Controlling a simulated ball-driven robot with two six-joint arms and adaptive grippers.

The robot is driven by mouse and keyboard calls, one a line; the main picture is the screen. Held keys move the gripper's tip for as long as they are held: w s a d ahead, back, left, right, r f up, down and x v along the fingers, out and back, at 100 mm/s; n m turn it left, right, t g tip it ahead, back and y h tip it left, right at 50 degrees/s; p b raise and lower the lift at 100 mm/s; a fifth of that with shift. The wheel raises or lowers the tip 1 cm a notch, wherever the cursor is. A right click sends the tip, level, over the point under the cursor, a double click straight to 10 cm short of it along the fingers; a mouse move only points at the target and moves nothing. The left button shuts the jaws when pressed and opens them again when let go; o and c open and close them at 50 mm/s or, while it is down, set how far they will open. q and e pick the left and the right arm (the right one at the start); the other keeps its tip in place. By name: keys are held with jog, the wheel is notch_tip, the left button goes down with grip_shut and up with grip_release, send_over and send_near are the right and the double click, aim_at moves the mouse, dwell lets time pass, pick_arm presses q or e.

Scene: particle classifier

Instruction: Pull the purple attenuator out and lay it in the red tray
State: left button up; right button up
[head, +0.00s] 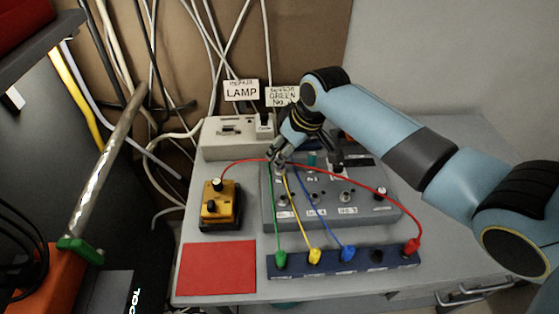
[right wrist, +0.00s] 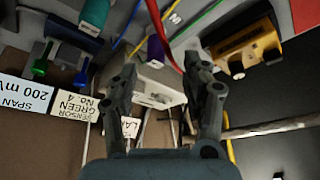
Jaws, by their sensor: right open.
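The purple attenuator (right wrist: 156,47) shows in the right wrist view as a short purple cylinder, just beyond and between my fingertips. In the head view I cannot make it out behind my gripper. My right gripper (head: 277,158) is over the back left of the grey panel box (head: 262,213). In the right wrist view its two fingers (right wrist: 165,72) are spread apart with nothing gripped. The red tray (head: 217,267) lies flat and empty at the table's front left. My left gripper is not in view.
Red, green, yellow and blue leads run from the panel to a dark blue socket strip (head: 345,262) in front. A yellow box (head: 221,206) stands behind the tray. A teal plug (head: 312,158) is right of my gripper. A beige lamp unit (head: 215,140) stands behind.

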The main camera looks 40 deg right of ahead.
jog(key=x, duration=0.3)
jog(key=shift+w+d+f, duration=0.2)
jog(key=shift+w, duration=0.15)
jog(key=shift+w+f, duration=0.1)
jog(key=shift+f, duration=0.35)
jog(key=shift+c, duration=2)
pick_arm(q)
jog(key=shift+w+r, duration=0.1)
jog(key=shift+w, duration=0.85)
pick_arm(e)
grip_shut()
